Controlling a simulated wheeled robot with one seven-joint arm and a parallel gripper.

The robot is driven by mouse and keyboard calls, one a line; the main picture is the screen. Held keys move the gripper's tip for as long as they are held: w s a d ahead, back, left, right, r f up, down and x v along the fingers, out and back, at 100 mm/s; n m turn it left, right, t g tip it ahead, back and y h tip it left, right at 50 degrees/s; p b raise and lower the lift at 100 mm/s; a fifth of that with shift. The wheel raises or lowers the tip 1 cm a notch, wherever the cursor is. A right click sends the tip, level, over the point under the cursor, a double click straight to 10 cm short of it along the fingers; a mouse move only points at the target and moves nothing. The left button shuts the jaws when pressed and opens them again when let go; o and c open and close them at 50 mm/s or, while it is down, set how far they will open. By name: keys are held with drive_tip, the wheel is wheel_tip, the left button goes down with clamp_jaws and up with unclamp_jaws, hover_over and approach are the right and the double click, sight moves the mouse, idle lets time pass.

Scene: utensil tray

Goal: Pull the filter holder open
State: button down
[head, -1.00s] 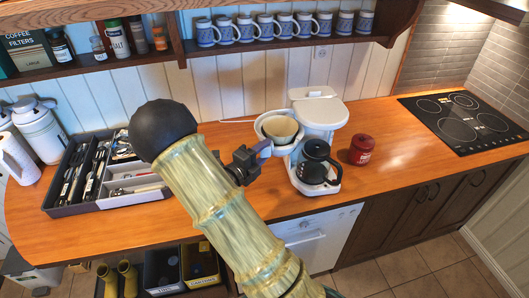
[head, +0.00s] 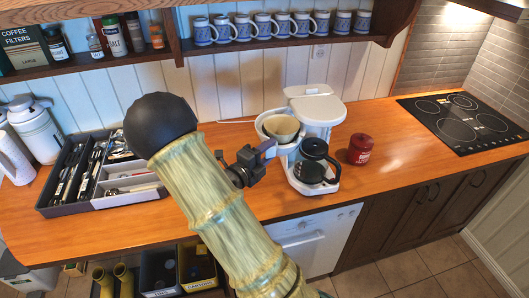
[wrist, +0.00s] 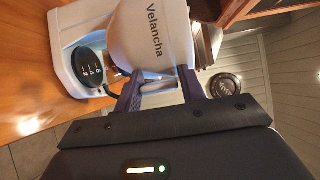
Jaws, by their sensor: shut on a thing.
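The white coffee maker (head: 318,108) stands on the wooden counter. Its filter holder (head: 261,124) juts out from the left side of the machine, swung out, with its top uncovered and a beige paper filter (head: 283,127) inside. My gripper (head: 267,150) is at the holder's front left, with its fingers shut on the handle. In the wrist view my gripper (wrist: 160,88) has one finger on each side at the base of the white holder (wrist: 140,35), marked "Velancha".
A black coffee pot (head: 313,161) sits in the machine below and right of the holder. A utensil tray (head: 75,209) lies at the left. The counter between tray and machine is mostly clear.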

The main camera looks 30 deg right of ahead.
drive_tip(key=c, duration=1.1)
unclamp_jaws()
drive_tip(key=shift+f, duration=0.25)
drive_tip(key=shift+o, duration=1)
drive_tip(key=shift+d, duration=0.15)
drive_tip(key=shift+r, duration=0.1)
drive_tip(key=shift+a, duration=0.6)
drive_tip(key=b+v, duration=0.5)
drive_tip(key=v, duration=1.1)
drive_tip(key=shift+s, duration=0.25)
drive_tip(key=shift+w+a, duration=0.1)
